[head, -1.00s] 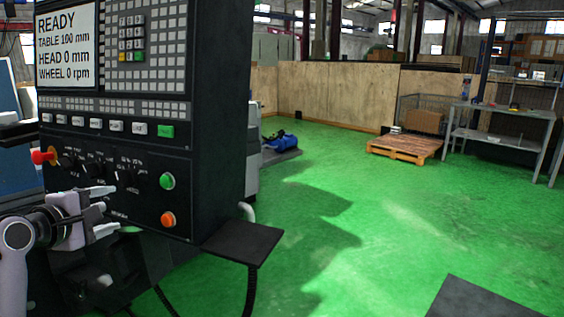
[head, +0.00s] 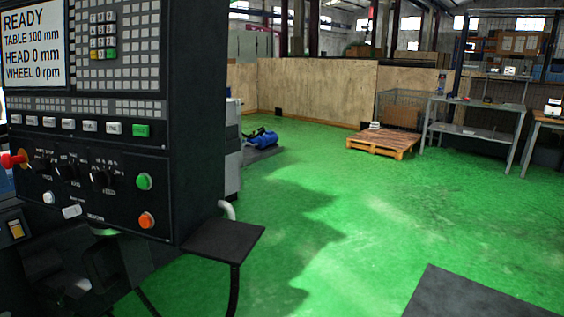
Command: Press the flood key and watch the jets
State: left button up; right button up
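The dark control panel (head: 195,150) of the grinder fills the left of the head view. Its screen (head: 34,45) reads READY, TABLE 100 mm, HEAD 0 mm, WHEEL 0 rpm. Below the keypads runs a row of white keys (head: 90,126) ending in a green key (head: 140,130); their labels are too small to read, so I cannot tell which is the flood key. Lower are a red mushroom button (head: 14,160), dark rotary knobs, a green round button (head: 144,181) and an orange one (head: 147,220). No jets are visible. Neither gripper is in view.
A dark shelf (head: 222,241) juts out below the panel's right corner, with a cable hanging beneath. Green floor (head: 320,220) lies open to the right. A wooden pallet (head: 383,142), a grey metal table (head: 475,133) and a blue object (head: 262,139) stand farther back.

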aim_at(48, 122)
jog(key=u, duration=1.25)
